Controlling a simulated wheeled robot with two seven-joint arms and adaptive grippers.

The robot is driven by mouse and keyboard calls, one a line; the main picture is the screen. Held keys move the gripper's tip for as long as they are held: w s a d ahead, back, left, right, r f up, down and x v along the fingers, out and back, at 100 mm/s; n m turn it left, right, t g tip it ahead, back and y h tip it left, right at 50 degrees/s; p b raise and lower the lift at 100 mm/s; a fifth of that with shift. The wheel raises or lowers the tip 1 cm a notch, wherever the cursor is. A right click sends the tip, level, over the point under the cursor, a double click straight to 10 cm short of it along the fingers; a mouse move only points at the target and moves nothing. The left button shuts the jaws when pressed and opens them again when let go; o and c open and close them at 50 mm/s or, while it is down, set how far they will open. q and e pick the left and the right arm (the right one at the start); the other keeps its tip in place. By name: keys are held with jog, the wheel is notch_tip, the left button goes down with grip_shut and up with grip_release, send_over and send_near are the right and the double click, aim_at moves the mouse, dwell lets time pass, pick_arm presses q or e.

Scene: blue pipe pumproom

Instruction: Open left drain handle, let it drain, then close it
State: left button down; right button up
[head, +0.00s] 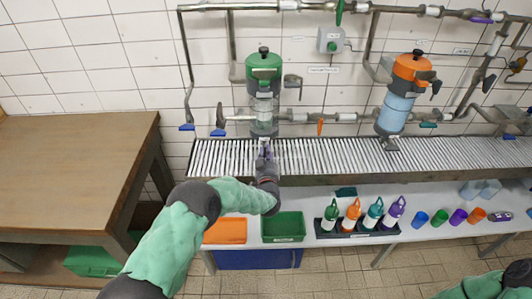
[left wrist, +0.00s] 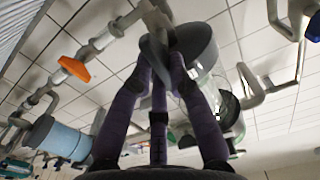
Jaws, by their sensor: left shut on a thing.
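The left filter (head: 264,95), with a green cap and a clear bowl, hangs on the pipe against the tiled wall. Its drain handle is a grey piece (left wrist: 157,45) below the bowl, mostly hidden by my fingers. My left gripper (head: 265,153) is directly below this filter, over the slatted rack. In the left wrist view its purple fingers (left wrist: 160,75) are closed around the grey drain piece, beneath the round grey bottom (left wrist: 197,42) of the filter. I cannot tell how far the handle is turned. Only a green part of my right arm shows, at the lower right; its gripper is out of view.
A second filter (head: 396,95), orange-capped with blue contents, hangs at the right. The slatted rack (head: 330,155) runs along the wall. Below, a shelf holds a green bin (head: 284,227), an orange tray (head: 226,231), several bottles and cups. A wooden table (head: 70,170) stands left.

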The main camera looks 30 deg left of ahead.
pick_arm(q)
jog(key=shift+d+f+m+p, duration=0.15)
jog(key=shift+m+p, duration=0.6)
jog(key=shift+m, duration=2.1)
jog(key=shift+a+f+m+p, duration=0.15)
jog(key=shift+m+p, duration=0.65)
jog(key=shift+m, duration=2)
jog(key=shift+d+f+m+p, duration=0.15)
jog(key=shift+m+p, duration=0.6)
jog(key=shift+m, duration=2.1)
jog(key=shift+f, duration=0.1)
jog(key=c, duration=1.2)
grip_release()
